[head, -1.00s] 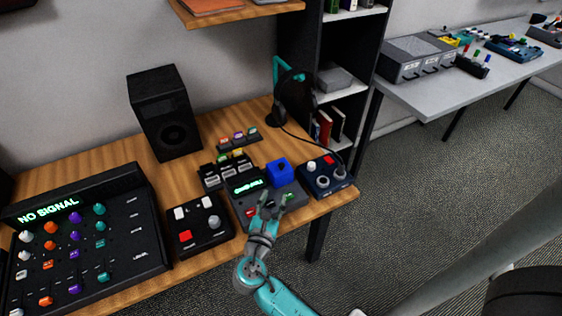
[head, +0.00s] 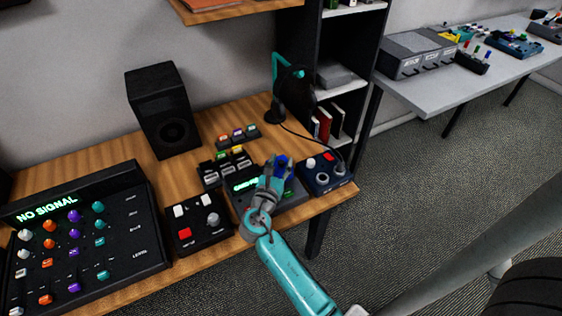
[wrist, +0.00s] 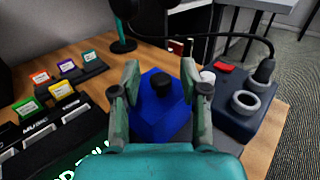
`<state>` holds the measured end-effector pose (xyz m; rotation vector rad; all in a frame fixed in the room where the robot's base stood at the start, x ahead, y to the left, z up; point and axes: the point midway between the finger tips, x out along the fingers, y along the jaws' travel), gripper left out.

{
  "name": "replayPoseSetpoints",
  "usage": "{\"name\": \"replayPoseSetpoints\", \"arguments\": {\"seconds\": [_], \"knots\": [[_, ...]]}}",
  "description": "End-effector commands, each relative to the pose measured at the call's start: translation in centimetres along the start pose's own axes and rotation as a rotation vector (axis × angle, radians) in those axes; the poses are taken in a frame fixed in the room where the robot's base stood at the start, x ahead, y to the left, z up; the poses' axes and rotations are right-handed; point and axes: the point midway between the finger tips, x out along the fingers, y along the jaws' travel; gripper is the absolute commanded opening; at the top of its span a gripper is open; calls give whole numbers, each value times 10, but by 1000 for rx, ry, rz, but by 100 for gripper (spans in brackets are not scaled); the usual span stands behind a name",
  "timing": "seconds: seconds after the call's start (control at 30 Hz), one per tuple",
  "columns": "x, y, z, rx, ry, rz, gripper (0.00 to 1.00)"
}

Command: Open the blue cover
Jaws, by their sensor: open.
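In the head view my gripper (head: 277,166) hides most of the blue cover (head: 284,172), and the green display (head: 246,184) is partly covered.
A dark blue box (wrist: 238,100) with round sockets, a red button and a plugged cable stands close on the right. Cartridge slots (wrist: 50,125) lie on the left. A button box (head: 198,220) and a large mixer panel (head: 80,235) stand further left on the wooden table.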

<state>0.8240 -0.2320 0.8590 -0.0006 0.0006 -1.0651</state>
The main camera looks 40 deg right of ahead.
Motion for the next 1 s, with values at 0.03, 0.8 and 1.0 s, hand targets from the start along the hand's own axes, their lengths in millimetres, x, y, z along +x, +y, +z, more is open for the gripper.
{"name": "replayPoseSetpoints", "arguments": {"seconds": [0.03,0.8,1.0], "knots": [[4,0,0,0,0,-2,44],[7,0,0,0,0,0,0],[8,1,1,-15,18,0,0]]}}
